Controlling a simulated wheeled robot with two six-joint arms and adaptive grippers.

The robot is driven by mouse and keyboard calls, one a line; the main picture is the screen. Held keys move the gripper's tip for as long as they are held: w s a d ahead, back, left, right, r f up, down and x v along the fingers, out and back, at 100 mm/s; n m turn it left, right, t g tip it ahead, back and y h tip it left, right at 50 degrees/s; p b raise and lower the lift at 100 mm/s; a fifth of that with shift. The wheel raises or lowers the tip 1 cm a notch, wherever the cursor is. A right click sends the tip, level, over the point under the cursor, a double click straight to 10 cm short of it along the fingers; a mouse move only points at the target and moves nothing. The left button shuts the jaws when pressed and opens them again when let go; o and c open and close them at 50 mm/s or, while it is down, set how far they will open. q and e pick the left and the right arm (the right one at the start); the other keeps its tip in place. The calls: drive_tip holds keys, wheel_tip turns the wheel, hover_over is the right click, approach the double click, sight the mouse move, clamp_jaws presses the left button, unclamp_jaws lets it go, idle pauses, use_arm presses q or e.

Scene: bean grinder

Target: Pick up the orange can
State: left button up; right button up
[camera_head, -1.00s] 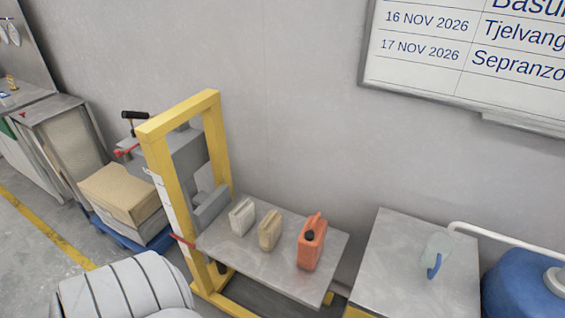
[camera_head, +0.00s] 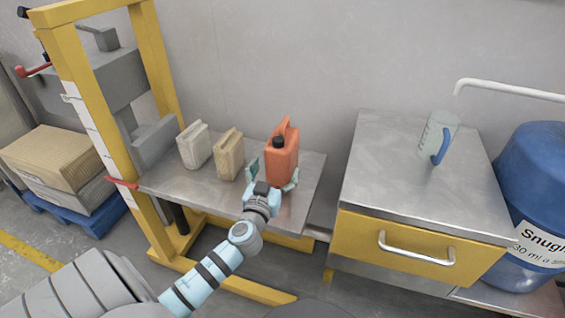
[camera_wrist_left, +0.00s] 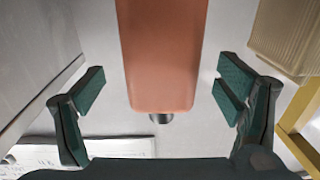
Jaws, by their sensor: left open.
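The orange can (camera_head: 282,158) stands upright on a grey metal table, with a black cap on its near side. My left gripper (camera_head: 272,180) reaches it from the front, with its fingers apart near the can's lower part. In the left wrist view the orange can (camera_wrist_left: 163,55) fills the upper middle, between and ahead of the open green fingers (camera_wrist_left: 160,92). Gaps show on both sides, so the fingers do not grip it. My right gripper is not in view.
A beige can (camera_head: 230,155) and a whitish can (camera_head: 195,146) stand left of the orange one on the table (camera_head: 200,188). A yellow press frame (camera_head: 85,110) rises at left.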

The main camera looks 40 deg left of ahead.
use_arm(q)
drive_tip(key=x, duration=0.6)
drive_tip(key=shift+w+a+r, duration=0.1)
drive_tip(key=shift+w+a, duration=0.1)
drive_tip(key=shift+w, duration=0.15)
drive_tip(key=shift+s, duration=0.1)
drive_tip(key=c, duration=1.7)
drive_tip(key=shift+r, duration=0.15)
